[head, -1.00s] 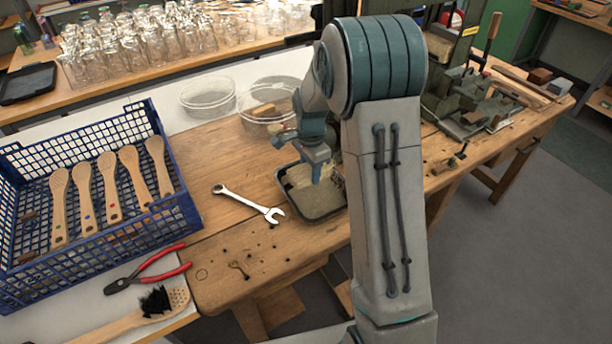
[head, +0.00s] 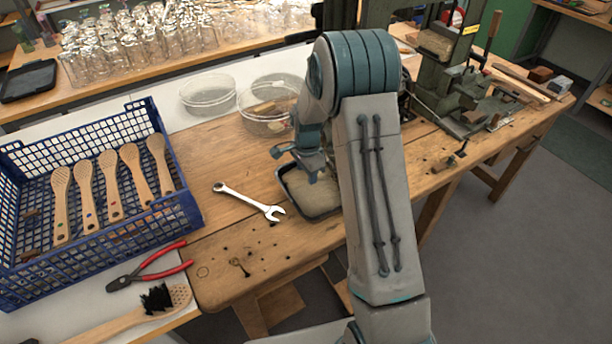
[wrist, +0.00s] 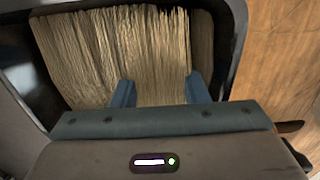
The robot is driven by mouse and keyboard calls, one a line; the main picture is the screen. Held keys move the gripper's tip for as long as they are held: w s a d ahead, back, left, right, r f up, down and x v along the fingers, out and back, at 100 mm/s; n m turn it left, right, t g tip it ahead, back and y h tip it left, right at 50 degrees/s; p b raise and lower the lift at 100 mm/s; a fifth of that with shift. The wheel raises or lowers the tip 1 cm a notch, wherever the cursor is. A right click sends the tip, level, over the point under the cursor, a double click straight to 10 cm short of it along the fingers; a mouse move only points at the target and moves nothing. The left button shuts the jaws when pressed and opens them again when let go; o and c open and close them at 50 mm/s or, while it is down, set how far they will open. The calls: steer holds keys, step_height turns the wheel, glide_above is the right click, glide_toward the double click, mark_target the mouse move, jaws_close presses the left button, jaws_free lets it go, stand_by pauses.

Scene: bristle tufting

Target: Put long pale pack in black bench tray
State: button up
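The black bench tray (head: 333,214) sits on the wooden bench, partly hidden by my arm. Pale bristle fibres, the long pale pack (head: 318,193), lie inside the tray. In the wrist view the pale pack (wrist: 95,55) fills much of the dark-walled tray (wrist: 238,45), with another pale strip along its right side. My gripper (wrist: 161,92) is over the tray with its two blue fingers spread apart. Fibres show between and outside the fingers, and I see no grip on them. In the head view my gripper (head: 312,168) is above the tray's back part.
A wrench (head: 248,202) lies left of the tray. A blue crate (head: 180,215) with several wooden brush handles stands further left, with red pliers (head: 148,270) in front. Clear round dishes (head: 268,118) stand behind the tray. A green machine (head: 440,75) is at the back right.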

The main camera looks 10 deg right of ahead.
steer(key=o, duration=0.3)
step_height(320, 180, up, 12)
steer(key=s+r+n+t, duration=0.1)
steer(key=s+r+n, duration=0.7)
steer(key=s, duration=0.5)
steer(key=s+n+t, duration=0.1)
steer(key=s+n, duration=0.5)
steer(key=s, duration=0.8)
steer(key=shift+s+r+t, duration=0.35)
steer(key=shift+r+t, duration=0.05)
steer(key=shift+r, duration=0.05)
steer(key=shift+a, duration=0.1)
